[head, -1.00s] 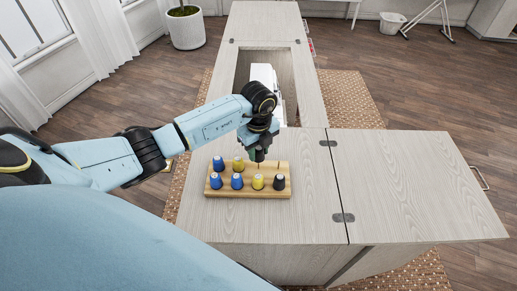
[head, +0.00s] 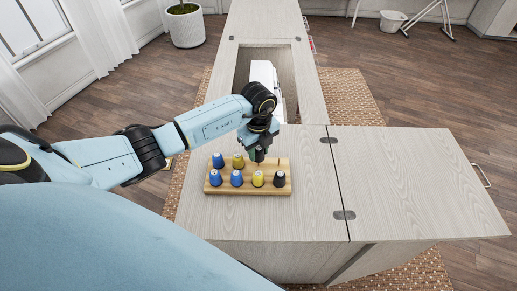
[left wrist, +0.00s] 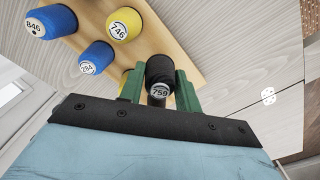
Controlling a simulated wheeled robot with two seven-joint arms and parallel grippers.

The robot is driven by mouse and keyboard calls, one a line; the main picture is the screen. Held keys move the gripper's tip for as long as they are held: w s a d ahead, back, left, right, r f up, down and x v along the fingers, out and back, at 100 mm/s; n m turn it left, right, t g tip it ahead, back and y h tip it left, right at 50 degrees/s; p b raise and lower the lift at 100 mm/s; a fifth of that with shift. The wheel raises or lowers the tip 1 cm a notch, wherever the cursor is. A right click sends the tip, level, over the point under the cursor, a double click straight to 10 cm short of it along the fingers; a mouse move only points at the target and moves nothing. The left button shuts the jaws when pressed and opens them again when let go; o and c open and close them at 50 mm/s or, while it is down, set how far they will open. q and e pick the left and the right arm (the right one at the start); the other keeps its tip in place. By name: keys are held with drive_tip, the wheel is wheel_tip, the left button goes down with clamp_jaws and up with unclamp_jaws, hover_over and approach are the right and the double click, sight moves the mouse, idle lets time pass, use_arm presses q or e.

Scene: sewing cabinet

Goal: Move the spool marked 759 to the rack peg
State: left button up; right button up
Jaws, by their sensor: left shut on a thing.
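The dark spool marked 759 (left wrist: 160,70) is between the green fingers of my left gripper (left wrist: 160,92), which is shut on it. Its numbered end faces the camera. In the head view my left gripper (head: 258,157) is over the back row of the wooden rack (head: 248,191), right of a yellow spool, and largely hides the held spool. I cannot tell whether the spool's base touches the rack. A bare rack peg (head: 279,161) stands at the back right. My right gripper is not in view.
Blue 846 (left wrist: 50,18), blue 284 (left wrist: 97,54) and yellow 746 (left wrist: 127,20) stand on the rack. Another yellow (head: 258,178) and a black spool (head: 280,179) are in the front row. The cabinet top (head: 410,180) is clear to the right. A white machine (head: 264,75) sits in the opening behind.

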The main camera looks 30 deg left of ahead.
use_arm(q)
drive_tip(key=shift+f+b, duration=0.55)
drive_tip(key=shift+f, duration=0.4)
drive_tip(key=o, duration=1)
drive_tip(key=shift+o, duration=0.2)
wheel_tip(320, 180, up, 13)
drive_tip(key=p, duration=0.1)
drive_tip(key=shift+r, duration=0.2)
